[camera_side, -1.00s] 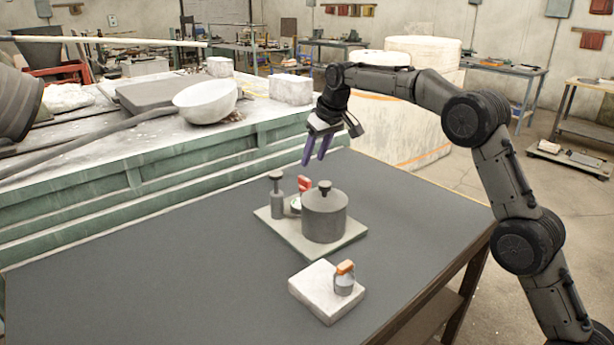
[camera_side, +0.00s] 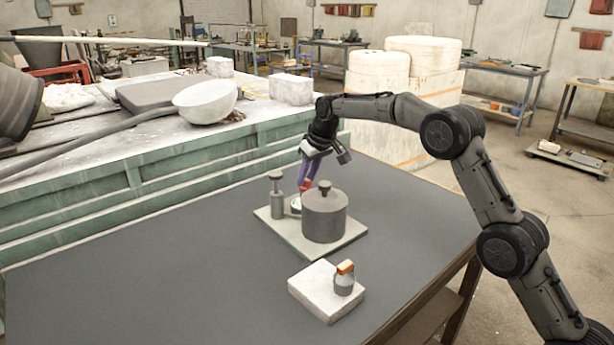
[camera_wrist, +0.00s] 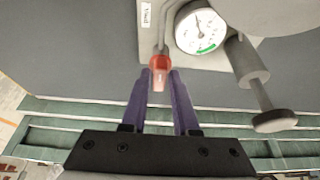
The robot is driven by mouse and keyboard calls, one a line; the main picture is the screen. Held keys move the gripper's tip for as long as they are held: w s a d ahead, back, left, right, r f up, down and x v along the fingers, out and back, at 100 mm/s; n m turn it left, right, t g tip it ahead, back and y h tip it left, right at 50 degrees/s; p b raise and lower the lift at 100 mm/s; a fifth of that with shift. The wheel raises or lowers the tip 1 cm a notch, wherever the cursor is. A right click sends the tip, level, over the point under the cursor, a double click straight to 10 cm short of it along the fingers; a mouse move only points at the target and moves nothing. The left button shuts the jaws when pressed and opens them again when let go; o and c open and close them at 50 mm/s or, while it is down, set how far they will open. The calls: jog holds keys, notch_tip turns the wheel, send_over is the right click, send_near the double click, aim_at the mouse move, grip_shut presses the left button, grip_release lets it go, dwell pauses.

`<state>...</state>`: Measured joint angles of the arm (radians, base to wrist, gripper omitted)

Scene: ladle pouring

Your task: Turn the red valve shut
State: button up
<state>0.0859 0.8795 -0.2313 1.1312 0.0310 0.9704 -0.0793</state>
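The red valve handle (camera_side: 305,187) stands behind the grey lidded pot (camera_side: 324,217) on a light plate (camera_side: 280,236). In the wrist view the red valve (camera_wrist: 160,65) sits on a thin pipe, between or just beyond my fingertips; exact depth is hard to tell. My gripper (camera_side: 304,180) has purple fingers pointing down at the valve from above and behind. In the wrist view my gripper (camera_wrist: 162,76) is open, with a finger on each side of the red handle. I cannot tell whether either finger touches it.
A white dial gauge (camera_wrist: 200,30) with a green arc is close to the valve. A grey plunger-like post (camera_side: 276,196) stands left of it. A white block (camera_side: 318,297) holds a small grey object with an orange top (camera_side: 344,278). The table's left side (camera_side: 130,270) is clear.

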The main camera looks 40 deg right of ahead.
grip_shut()
jog(key=shift+m, duration=0.3)
jog(key=m, duration=0.1)
jog(key=m+h, duration=0.1)
jog(key=shift+a+m, duration=0.2)
jog(key=shift+m, duration=0.1)
jog(key=m+h, duration=0.1)
jog(key=m, duration=0.2)
jog(key=shift+w+a+m+g+h, duration=0.15)
jog(key=shift+m+g+h, duration=0.15)
jog(key=shift+g+h, duration=0.1)
jog(key=m+g, duration=0.1)
jog(key=m, duration=0.2)
jog(key=shift+w+a+m+h, duration=0.1)
jog(key=shift+w+m+h, duration=0.05)
jog(key=shift+m+h, duration=0.2)
jog(key=shift+m+g+h, duration=0.25)
jog(key=shift+m+g, duration=0.05)
jog(key=shift+m, duration=0.55)
jog(key=shift+m+g, duration=0.3)
jog(key=shift+m, duration=0.4)
